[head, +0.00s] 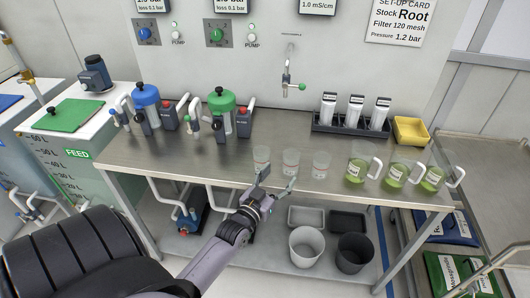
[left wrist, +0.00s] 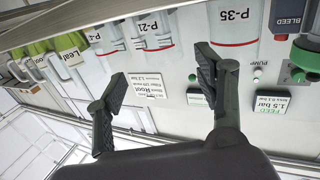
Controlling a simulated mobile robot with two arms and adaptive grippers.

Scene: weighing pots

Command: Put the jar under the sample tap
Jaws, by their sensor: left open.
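Three clear jars with red print stand in a row near the bench's front edge: left jar (head: 261,156), middle jar (head: 291,162) and right jar (head: 321,165). In the left wrist view they appear reversed and upside down, as P-35 (left wrist: 234,25), P-21 (left wrist: 150,27) and a third (left wrist: 101,38). My left gripper (head: 277,181) is open and empty at the front edge, close to the left and middle jars; its fingers (left wrist: 161,78) also show in the wrist view. The sample tap (head: 289,82) is on the wall behind. My right gripper is out of view.
Green-filled jugs (head: 396,173) stand right of the jars. A black rack (head: 350,124) with white cartridges and a yellow tray (head: 410,131) stand behind. Blue-topped (head: 147,97) and green-topped (head: 222,102) filter units stand left. The bench (head: 282,131) below the tap is clear.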

